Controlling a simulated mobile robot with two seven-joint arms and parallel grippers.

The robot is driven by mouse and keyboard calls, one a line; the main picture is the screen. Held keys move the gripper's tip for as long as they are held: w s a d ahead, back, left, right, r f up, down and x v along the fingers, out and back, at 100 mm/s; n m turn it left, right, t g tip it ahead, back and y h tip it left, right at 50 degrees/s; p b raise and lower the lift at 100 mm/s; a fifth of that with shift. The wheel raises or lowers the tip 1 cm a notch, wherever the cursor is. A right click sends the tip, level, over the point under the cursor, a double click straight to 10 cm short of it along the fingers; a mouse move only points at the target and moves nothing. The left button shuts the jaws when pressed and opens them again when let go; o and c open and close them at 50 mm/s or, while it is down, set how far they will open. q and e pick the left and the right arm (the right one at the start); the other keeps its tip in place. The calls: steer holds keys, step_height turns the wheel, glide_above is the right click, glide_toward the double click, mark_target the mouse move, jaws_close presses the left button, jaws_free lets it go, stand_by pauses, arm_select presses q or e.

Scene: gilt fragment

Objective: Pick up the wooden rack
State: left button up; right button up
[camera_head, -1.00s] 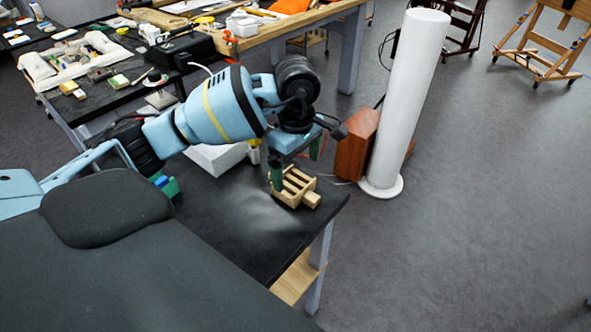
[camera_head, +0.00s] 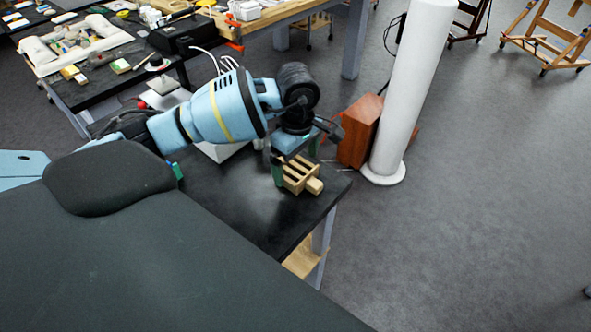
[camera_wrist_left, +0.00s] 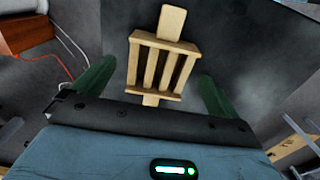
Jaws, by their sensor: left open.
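The wooden rack (camera_head: 302,178) is a small pale slatted frame with a stubby block at each end. It lies on the black tabletop near the right corner. In the left wrist view the rack (camera_wrist_left: 160,68) sits between the two green fingers, with its slats and both end blocks visible. My left gripper (camera_head: 295,160) is open just above the rack, one finger on each side of it. Gaps show between the fingers and the rack in the wrist view. The gripper hides the rack's far part in the head view. My right gripper is not in view.
A white column (camera_head: 412,95) and a reddish-brown box (camera_head: 358,132) stand beyond the table (camera_head: 262,215). A white box (camera_head: 222,150) is behind my left arm. The tabletop in front of the rack is clear. Cluttered workbenches stand at the back left.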

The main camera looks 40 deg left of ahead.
arm_select(q)
steer(key=shift+a+f, duration=0.15)
steer(key=shift+f, duration=1.2)
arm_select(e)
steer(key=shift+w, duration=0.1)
arm_select(q)
steer(key=c, duration=1.1)
steer(key=shift+r, duration=0.1)
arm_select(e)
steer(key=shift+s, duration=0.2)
